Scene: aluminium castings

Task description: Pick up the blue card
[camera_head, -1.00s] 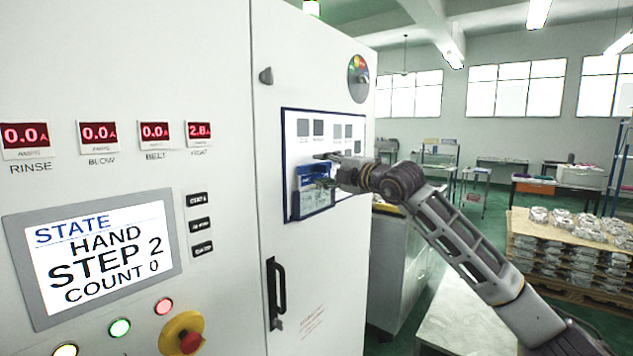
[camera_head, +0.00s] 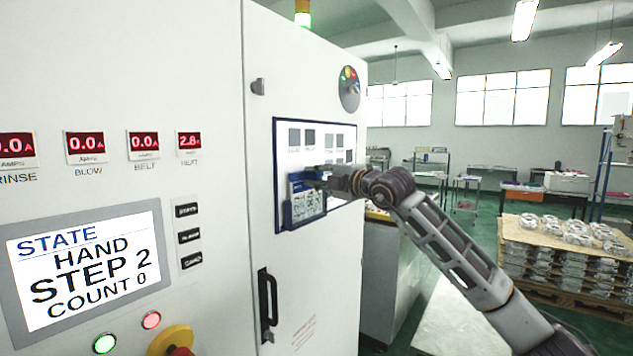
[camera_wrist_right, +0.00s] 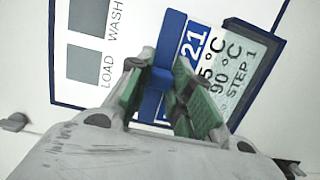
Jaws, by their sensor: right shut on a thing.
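My right gripper (camera_head: 318,176) reaches in from the right to a framed board on the white cabinet door. In the right wrist view its green-padded fingers (camera_wrist_right: 165,98) are shut on the blue upper part of the blue card (camera_wrist_right: 152,104). The card's printed face shows "21" and temperatures. A pale green area reading "STEP 1" (camera_wrist_right: 240,70) lies beside it, inside a dark blue holder (camera_wrist_right: 262,82). I cannot tell whether the card is clear of the holder. In the head view the holder (camera_head: 288,216) shows a pale printed face. My left gripper is not in view.
The board (camera_head: 283,140) carries several small grey squares above the holder. A black door handle (camera_head: 268,305) sticks out below it. A control screen (camera_head: 85,262) is at the left. A pallet of castings (camera_head: 560,262) stands at the right, beyond open green floor.

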